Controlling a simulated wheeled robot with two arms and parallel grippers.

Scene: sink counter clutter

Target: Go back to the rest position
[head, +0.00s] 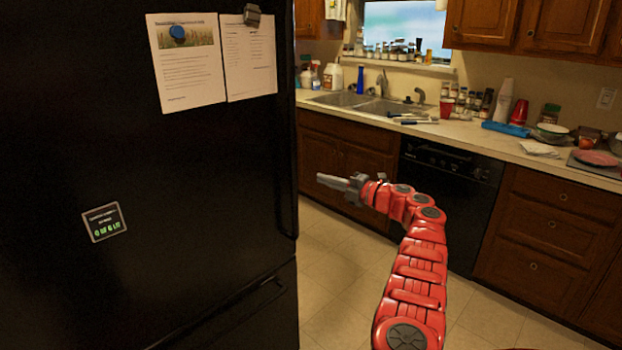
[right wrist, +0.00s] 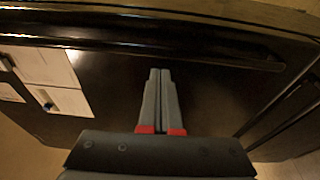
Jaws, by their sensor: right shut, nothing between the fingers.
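My right gripper (head: 334,182) is at the end of my red right arm, out in the open air in front of the lower cabinets and right of the black fridge (head: 190,150). Its grey fingers point left toward the fridge. In the right wrist view the two fingers (right wrist: 160,98) lie together with nothing between them, and the dark fridge surface (right wrist: 220,95) fills most of the background. My left gripper is not in either view.
The counter (head: 470,135) at the back holds a sink (head: 345,98), a red cup (head: 446,107) and several bottles. A black dishwasher (head: 440,195) sits below. The tiled floor (head: 330,270) is clear.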

